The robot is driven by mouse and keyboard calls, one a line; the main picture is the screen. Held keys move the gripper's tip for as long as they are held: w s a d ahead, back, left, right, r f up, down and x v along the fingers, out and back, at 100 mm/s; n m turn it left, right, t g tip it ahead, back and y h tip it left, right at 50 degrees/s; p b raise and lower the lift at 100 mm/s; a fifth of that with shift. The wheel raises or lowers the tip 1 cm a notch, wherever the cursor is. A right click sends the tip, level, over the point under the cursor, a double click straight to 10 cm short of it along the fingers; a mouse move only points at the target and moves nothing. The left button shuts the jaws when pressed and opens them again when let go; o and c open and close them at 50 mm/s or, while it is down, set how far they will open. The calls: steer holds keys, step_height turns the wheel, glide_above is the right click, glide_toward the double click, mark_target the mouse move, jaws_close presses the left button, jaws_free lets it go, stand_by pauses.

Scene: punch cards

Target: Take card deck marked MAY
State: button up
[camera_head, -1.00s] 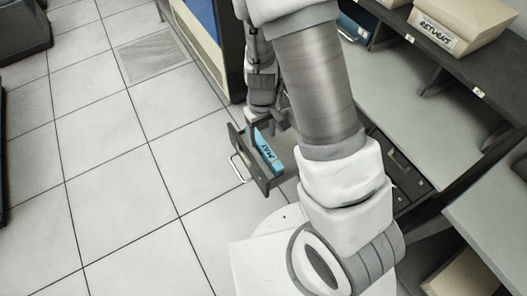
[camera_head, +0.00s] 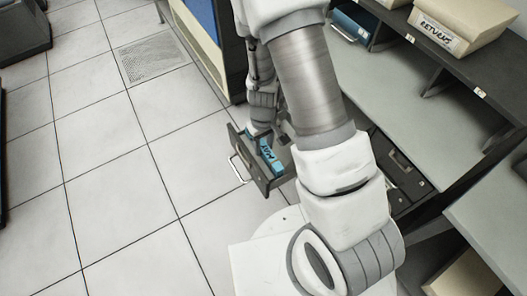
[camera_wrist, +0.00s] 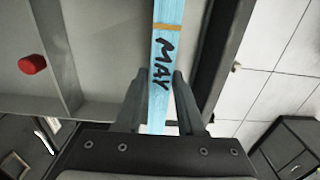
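The light blue card deck marked MAY (camera_wrist: 168,45) stands on edge in an open drawer (camera_head: 270,184). In the head view the deck (camera_head: 268,158) is partly hidden by my gripper. My gripper (camera_wrist: 160,80) is down at the drawer, with one finger on each side of the deck in the wrist view. The fingers are apart, and a small gap shows between the left finger and the deck. The right finger overlaps the deck's edge in that view, so I cannot tell whether it touches.
A red round object (camera_wrist: 32,64) lies left of the deck in the wrist view. The drawer's metal handle (camera_head: 238,168) faces the open tiled floor. A desk with a box labelled RETURNS (camera_head: 436,33) stands on the right. Closed drawers (camera_head: 398,165) are beside my arm.

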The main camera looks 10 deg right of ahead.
jaws_close()
